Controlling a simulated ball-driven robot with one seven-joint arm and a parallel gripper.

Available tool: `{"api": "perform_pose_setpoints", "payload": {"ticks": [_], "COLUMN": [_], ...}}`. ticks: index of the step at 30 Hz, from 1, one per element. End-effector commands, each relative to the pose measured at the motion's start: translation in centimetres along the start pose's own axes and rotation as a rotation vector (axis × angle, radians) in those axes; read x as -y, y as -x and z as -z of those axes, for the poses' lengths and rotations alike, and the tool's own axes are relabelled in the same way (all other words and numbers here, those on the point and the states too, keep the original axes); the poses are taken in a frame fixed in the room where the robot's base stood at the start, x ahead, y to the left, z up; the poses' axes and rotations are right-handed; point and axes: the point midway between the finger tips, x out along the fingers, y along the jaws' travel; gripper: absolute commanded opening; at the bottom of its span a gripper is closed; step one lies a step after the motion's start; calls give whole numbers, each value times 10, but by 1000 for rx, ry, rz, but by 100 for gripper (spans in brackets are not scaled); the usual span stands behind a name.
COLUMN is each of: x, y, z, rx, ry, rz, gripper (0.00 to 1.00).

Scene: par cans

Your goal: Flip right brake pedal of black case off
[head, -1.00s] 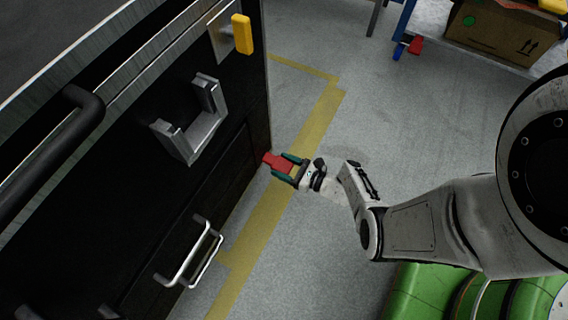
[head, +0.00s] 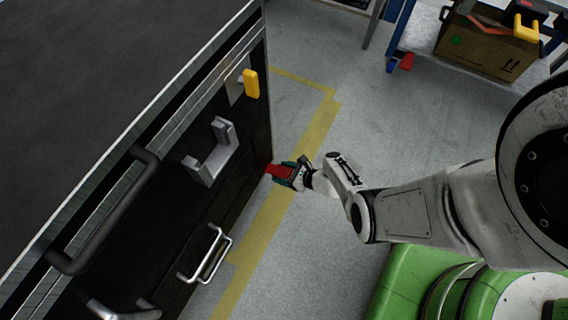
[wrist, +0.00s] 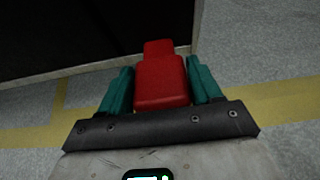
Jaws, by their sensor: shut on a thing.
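The black case (head: 165,215) fills the left of the head view, and its dark side (wrist: 90,30) shows at the top of the wrist view. A red brake pedal (head: 279,171) sticks out low at the case's right end, near the floor. In the wrist view the pedal (wrist: 161,80) lies between the two teal fingers. My gripper (head: 284,172) is shut on the red pedal, with a finger along each side. The pedal's joint with the case is hard to make out.
A yellow latch (head: 251,83), a grey bracket (head: 214,155) and a silver handle (head: 206,255) stick out from the case front. A cardboard box (head: 487,45) sits on a low shelf at the back right. The grey floor between (head: 400,130) is clear.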

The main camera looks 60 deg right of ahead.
Motion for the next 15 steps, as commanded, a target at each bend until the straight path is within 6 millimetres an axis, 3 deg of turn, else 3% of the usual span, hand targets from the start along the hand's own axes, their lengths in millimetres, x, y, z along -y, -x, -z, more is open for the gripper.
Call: {"api": "perform_pose_setpoints", "payload": {"ticks": [12, 13, 15], "x": [0, 0, 0], "y": [0, 0, 0], "z": [-1, -1, -1], "rx": [-6, -5, -5], "ry": [0, 0, 0], "rz": [0, 0, 0], "gripper": [9, 66, 72]}}
